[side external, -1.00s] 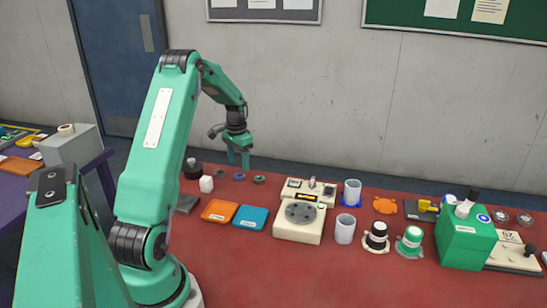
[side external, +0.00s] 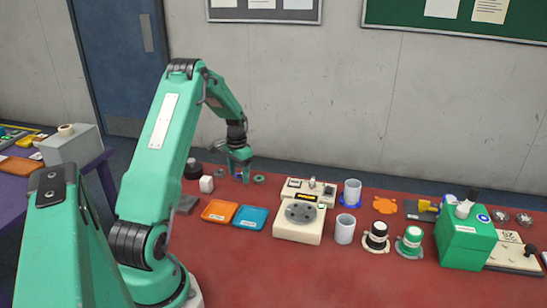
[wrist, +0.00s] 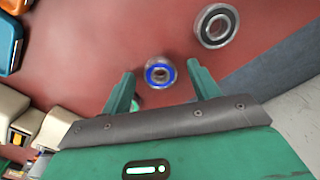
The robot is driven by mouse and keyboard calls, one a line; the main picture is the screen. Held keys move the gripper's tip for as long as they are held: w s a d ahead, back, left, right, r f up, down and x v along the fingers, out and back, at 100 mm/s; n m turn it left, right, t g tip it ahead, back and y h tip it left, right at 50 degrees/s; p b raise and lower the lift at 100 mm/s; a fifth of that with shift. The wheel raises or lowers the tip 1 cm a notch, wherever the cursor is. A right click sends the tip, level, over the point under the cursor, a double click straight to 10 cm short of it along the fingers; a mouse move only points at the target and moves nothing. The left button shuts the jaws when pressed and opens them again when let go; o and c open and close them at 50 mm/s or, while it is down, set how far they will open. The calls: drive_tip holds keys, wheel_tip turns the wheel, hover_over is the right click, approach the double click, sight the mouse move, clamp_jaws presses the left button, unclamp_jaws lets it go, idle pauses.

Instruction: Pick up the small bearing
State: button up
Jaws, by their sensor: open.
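My gripper (side external: 240,172) is open above the far left part of the red table. In the wrist view its two fingers (wrist: 161,78) point at a bearing with a blue seal (wrist: 150,75). That bearing appears between the fingertips, with nothing held. A larger dark-sealed bearing (wrist: 216,25) lies beyond the right finger. A green-sealed ring (wrist: 136,105) shows beside the left finger, partly hidden. In the side view the green ring (side external: 259,179) lies just right of my gripper, and the blue bearing is mostly hidden by the fingers. The height of the fingertips above the table is unclear.
An orange tray (side external: 218,211) and a blue tray (side external: 250,217) lie nearer the camera. A cream device (side external: 299,222) stands to the right. The wall is behind the table.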

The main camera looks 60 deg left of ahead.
sight(239, 175)
drive_tip(key=shift+c, duration=0.4)
drive_tip(key=c, duration=1)
drive_tip(key=shift+r, duration=0.1)
drive_tip(key=shift+r, duration=0.45)
wheel_tip(239, 175, up, 3)
drive_tip(key=shift+r, duration=0.2)
drive_tip(key=w+d+r, duration=0.3)
drive_tip(key=d+r, duration=0.3)
drive_tip(key=d, duration=0.5)
drive_tip(key=shift+w+r, duration=0.2)
drive_tip(key=shift+r, duration=0.05)
drive_tip(key=shift+d, duration=0.1)
